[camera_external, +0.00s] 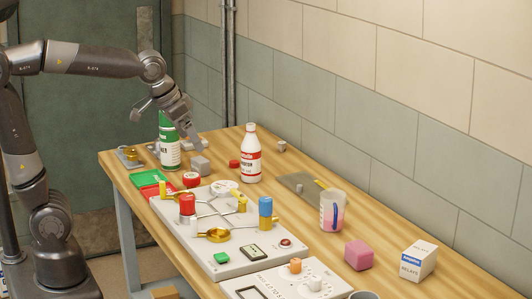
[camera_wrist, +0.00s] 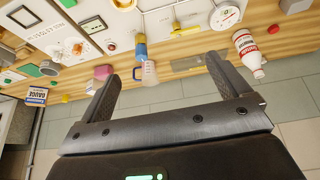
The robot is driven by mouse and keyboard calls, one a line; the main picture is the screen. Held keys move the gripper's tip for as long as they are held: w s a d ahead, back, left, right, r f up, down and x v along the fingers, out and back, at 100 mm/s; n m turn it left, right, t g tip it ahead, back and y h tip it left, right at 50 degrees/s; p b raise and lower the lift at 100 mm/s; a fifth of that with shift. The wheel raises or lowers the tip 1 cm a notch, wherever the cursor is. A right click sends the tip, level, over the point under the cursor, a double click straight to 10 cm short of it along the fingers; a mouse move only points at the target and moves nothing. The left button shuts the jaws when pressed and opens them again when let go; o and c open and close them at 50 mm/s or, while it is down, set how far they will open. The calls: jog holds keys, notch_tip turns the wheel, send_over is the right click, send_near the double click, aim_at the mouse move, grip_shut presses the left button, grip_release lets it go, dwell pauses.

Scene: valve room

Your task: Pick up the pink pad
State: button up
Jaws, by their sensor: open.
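The pink pad (camera_external: 359,255) is a small pink block near the wall side of the wooden table, at the lower right of the external view. In the wrist view the pink pad (camera_wrist: 103,72) lies beyond the tip of the left finger. My gripper (camera_wrist: 162,72) is open, with nothing between its fingers. In the external view my gripper is at the table's far left end, in front of or above a green can; the exact gap cannot be told. It is well away from the pink pad.
A clear cup with pink contents (camera_external: 332,212) stands behind the pad, and a white relays box (camera_external: 418,262) stands to its right. A panel with valves (camera_external: 225,235) fills the table's middle. A white bottle (camera_external: 250,158) and green can (camera_external: 169,150) stand farther back. A wall bounds the right side.

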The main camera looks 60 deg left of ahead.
jog(key=w+d, duration=0.6)
jog(key=w, duration=0.3)
jog(key=m, duration=0.1)
send_near(359, 247)
jog(key=w, duration=0.1)
jog(key=shift+g, duration=0.3)
jog(key=x, duration=1.1)
jog(key=shift+s+f, duration=0.1)
jog(key=shift+s, duration=0.15)
jog(key=shift+c, duration=0.4)
jog(key=c, duration=1)
jog(key=shift+o, duration=0.2)
